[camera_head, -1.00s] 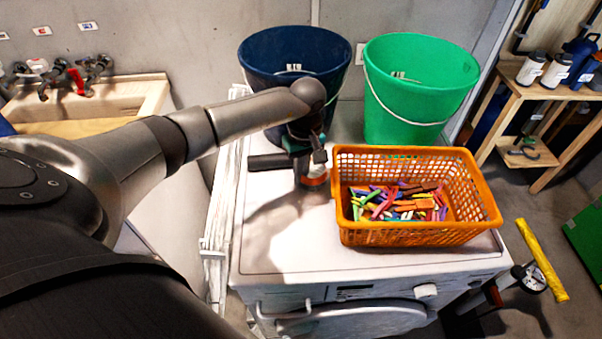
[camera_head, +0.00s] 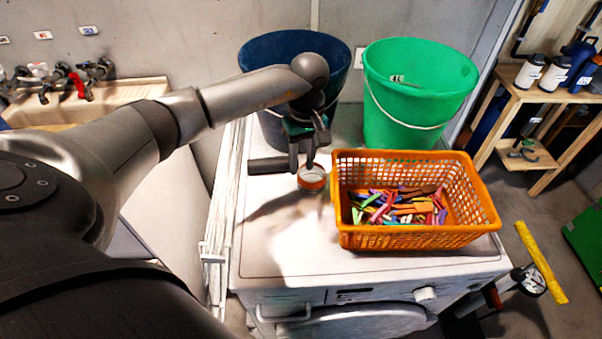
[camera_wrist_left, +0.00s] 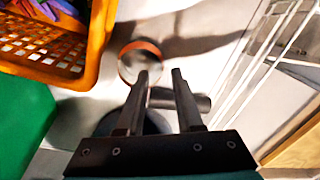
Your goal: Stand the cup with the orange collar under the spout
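The cup with the orange collar (camera_head: 313,179) stands on the white washing machine top, left of the orange basket. In the left wrist view the cup (camera_wrist_left: 140,62) shows its round rim just beyond one fingertip. My left gripper (camera_head: 302,163) is just behind and above the cup. In the wrist view its two fingers (camera_wrist_left: 160,74) are apart with nothing held between them. A dark cylindrical bar (camera_head: 268,165) is close to the cup on its left; I cannot tell whether it is a spout. Taps (camera_head: 75,80) stand over the sink at the far left. My right gripper is not in view.
The orange basket (camera_head: 420,240) of colored pegs stands right of the cup. A blue bucket (camera_head: 262,60) and a green bucket (camera_head: 415,95) stand behind. A white slatted rack (camera_head: 222,210) lines the machine's left side. The machine's front left top (camera_head: 285,255) is clear.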

